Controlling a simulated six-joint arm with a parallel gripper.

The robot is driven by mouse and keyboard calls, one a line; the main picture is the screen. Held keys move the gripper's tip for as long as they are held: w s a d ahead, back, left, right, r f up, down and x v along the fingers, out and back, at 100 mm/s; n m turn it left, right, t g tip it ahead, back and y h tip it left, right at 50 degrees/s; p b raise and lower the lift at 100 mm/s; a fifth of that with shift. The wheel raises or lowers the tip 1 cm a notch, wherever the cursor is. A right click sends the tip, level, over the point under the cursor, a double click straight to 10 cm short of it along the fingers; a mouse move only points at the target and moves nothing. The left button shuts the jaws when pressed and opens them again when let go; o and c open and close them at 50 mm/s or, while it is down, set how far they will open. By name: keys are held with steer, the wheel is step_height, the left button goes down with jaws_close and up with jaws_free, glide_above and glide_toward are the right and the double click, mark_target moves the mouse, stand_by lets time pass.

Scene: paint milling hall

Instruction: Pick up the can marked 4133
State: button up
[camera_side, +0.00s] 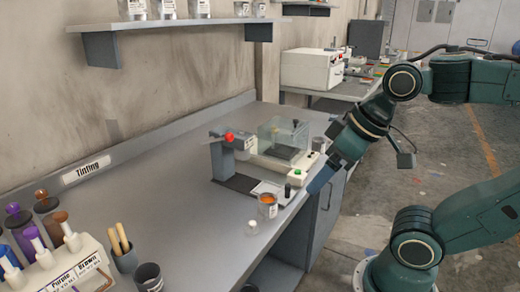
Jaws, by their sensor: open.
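A small open can (268,207) with orange paint inside and a pale label stands near the front edge of the grey bench (190,215). Its marking is too small to read, so I cannot tell which can is 4133. My gripper (312,190) is open at the bench's front edge, pointing down and left. It is to the right of the orange can and apart from it. Its fingers are small and partly blend with the bench edge. Several labelled cans (137,9) stand on the wall shelf, also unreadable.
A balance with a clear box (283,138) stands behind the orange can. A stand with a red knob (229,137) is left of it. A small clear jar (252,227) is near the can. A brush cup (123,258), dark can (149,277) and colorant rack (60,265) fill the front left.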

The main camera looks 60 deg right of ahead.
steer(key=m+g, duration=0.6)
steer(key=m, duration=1.2)
glide_above(267, 207)
steer(key=w+d, duration=0.2)
step_height(267, 207, down, 12)
steer(key=r, duration=0.1)
steer(key=shift+s+d+f, duration=0.15)
steer(key=shift+d+f, duration=0.15)
steer(key=shift+f, duration=0.2)
steer(key=shift+f, duration=4.3)
steer(key=shift+f, duration=0.1)
